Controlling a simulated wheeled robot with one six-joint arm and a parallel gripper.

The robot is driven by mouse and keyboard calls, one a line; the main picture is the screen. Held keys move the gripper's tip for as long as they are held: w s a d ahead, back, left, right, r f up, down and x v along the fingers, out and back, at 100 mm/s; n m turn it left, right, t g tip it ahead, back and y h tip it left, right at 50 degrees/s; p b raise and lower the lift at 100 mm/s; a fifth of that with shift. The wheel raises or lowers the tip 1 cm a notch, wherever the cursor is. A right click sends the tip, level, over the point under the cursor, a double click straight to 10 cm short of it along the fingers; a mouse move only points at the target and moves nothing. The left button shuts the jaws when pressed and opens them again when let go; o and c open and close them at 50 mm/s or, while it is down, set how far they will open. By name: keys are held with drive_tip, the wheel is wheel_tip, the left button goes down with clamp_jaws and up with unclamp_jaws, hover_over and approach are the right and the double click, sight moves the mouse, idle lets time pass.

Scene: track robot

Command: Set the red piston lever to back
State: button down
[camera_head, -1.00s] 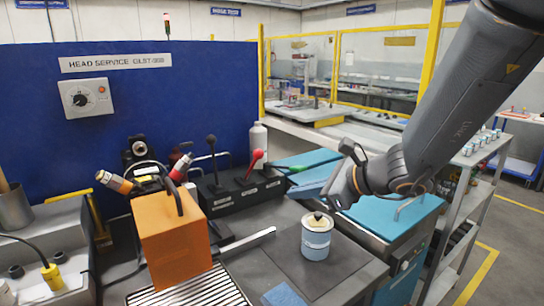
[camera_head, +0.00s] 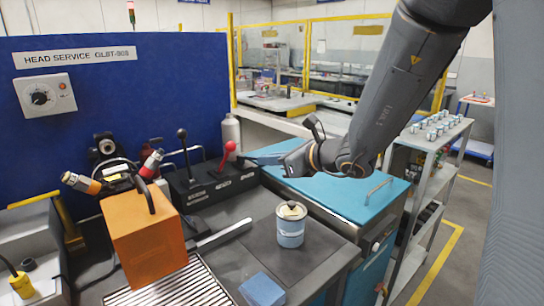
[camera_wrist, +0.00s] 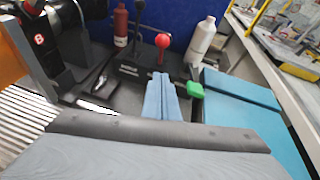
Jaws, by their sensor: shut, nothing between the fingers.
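The red piston lever (camera_head: 230,147) has a red ball knob on a short stick. It rises from a black lever box (camera_head: 210,184) and leans a little to the right in the head view. The red knob also shows in the wrist view (camera_wrist: 162,41), above the fingertips. My gripper (camera_head: 256,159) is shut and empty, just right of the red lever in the head view. Its blue fingers (camera_wrist: 160,76) lie together in the wrist view and point toward the lever's base. Contact with the stick cannot be told.
A black-knobbed lever (camera_head: 182,134) stands left of the red one. A green handle (camera_wrist: 194,89) lies right of my fingers. A white bottle (camera_head: 231,132) stands behind. An orange block (camera_head: 148,240) and a blue can (camera_head: 290,228) stand in front.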

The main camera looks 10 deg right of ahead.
drive_tip(key=w+a+p, duration=0.3)
drive_tip(key=w+a, duration=0.3)
drive_tip(key=shift+w+a+f, duration=0.15)
drive_tip(key=shift+w+a, duration=0.1)
drive_tip(key=shift+w, duration=0.1)
